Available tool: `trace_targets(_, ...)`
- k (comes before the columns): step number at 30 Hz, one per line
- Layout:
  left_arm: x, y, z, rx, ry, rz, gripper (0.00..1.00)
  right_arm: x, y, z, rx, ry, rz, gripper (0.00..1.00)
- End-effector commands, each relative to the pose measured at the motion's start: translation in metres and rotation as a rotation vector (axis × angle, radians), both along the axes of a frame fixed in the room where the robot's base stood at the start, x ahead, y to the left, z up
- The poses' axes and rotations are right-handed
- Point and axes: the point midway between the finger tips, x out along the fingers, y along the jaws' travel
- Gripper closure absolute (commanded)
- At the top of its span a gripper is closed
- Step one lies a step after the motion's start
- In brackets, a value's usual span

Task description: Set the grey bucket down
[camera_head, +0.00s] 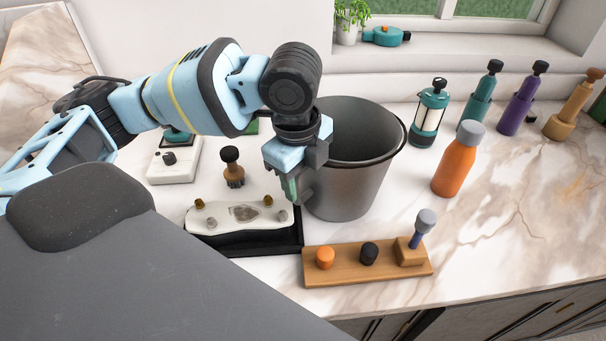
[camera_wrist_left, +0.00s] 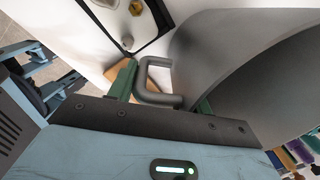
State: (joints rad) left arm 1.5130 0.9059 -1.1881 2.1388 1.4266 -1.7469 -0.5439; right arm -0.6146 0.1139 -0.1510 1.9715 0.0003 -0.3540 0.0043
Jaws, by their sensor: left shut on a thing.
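The grey bucket (camera_head: 350,188) is upright at the middle of the head view, over the marble counter, with its open rim facing up. My left gripper (camera_head: 298,188) is at the bucket's left side, its fingers pointing down. In the left wrist view, the grey side handle (camera_wrist_left: 158,97) of the bucket (camera_wrist_left: 215,50) lies between the green fingers of my left gripper (camera_wrist_left: 165,92), which is shut on it. I cannot tell whether the bucket's base touches the counter. My right gripper is not in view.
A wooden board (camera_head: 340,275) with pegs lies in front of the bucket. A black tray (camera_head: 240,245) with a white piece is left. An orange bottle (camera_head: 455,165), a teal lantern (camera_head: 429,115) and several bottles stand right. The front right counter (camera_head: 510,230) is clear.

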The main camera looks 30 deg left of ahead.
Motion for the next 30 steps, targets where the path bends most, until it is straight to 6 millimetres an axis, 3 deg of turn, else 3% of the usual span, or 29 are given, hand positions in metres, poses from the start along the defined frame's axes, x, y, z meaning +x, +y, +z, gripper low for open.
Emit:
trace_targets(3, 0.001, 0.000, -0.001, -0.002, -0.006, 0.001, 1.00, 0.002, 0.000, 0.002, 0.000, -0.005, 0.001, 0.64)
trace_targets(4, 0.000, 0.000, -0.002, 0.000, -0.001, 0.000, 0.47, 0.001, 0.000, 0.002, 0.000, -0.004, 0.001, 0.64)
trace_targets(8, 0.000, 0.000, -0.002, 0.000, 0.000, 0.000, 0.30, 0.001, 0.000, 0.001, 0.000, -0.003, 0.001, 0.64)
trace_targets(20, 0.000, 0.000, 0.002, 0.000, 0.000, -0.001, 0.29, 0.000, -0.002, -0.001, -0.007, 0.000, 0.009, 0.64)
trace_targets(30, -0.006, 0.001, 0.066, -0.002, -0.007, 0.000, 0.29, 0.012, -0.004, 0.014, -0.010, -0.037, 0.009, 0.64)
